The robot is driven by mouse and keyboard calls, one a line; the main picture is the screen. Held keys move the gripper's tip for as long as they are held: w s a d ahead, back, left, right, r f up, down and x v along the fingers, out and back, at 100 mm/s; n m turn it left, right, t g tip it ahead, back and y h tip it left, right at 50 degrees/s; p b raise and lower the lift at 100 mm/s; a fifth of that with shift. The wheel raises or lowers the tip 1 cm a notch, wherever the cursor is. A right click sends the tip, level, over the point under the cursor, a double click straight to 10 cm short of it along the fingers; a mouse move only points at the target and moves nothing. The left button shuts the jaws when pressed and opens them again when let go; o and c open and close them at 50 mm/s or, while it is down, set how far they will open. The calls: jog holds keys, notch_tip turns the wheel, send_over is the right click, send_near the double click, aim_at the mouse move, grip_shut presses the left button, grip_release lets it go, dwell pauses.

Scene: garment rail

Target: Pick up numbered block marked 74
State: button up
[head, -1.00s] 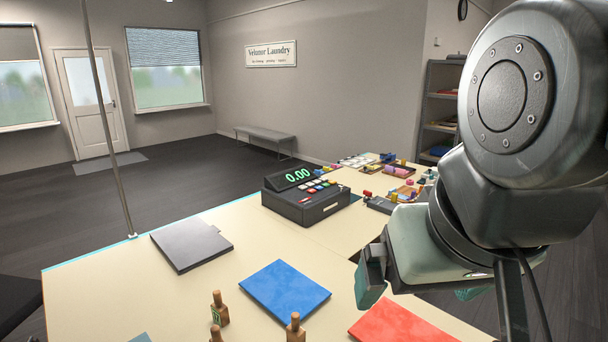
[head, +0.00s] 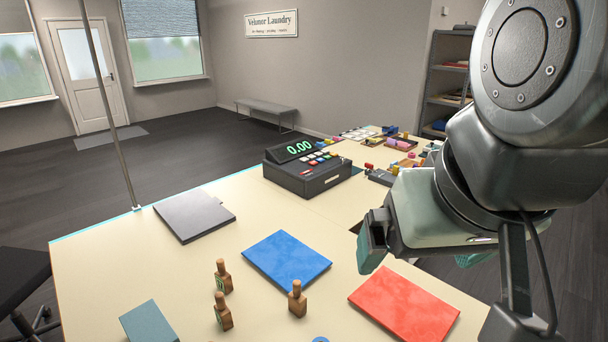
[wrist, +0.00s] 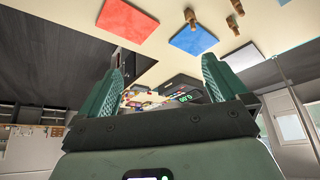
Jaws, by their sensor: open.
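I cannot make out a block marked 74 in either view. Several small wooden pieces with upright handles stand on the counter in the head view. The rear one (head: 222,276) and the front left one (head: 223,311) carry small green marks too small to read. The right one (head: 297,299) shows no readable mark. They also show upside down at the top of the wrist view (wrist: 191,19). My gripper (head: 420,248) is over the counter's right side, apart from these pieces. Its two green fingers in the wrist view (wrist: 162,80) are spread and empty.
A blue folder (head: 287,263), red folder (head: 404,303), grey folder (head: 195,215) and teal box (head: 149,322) lie on the cream counter (head: 130,260). A cash register (head: 307,172) stands behind, a thin pole (head: 115,120) at left. Small coloured items (head: 400,145) crowd the far end.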

jog(key=c, duration=0.9)
jog(key=shift+c, duration=0.2)
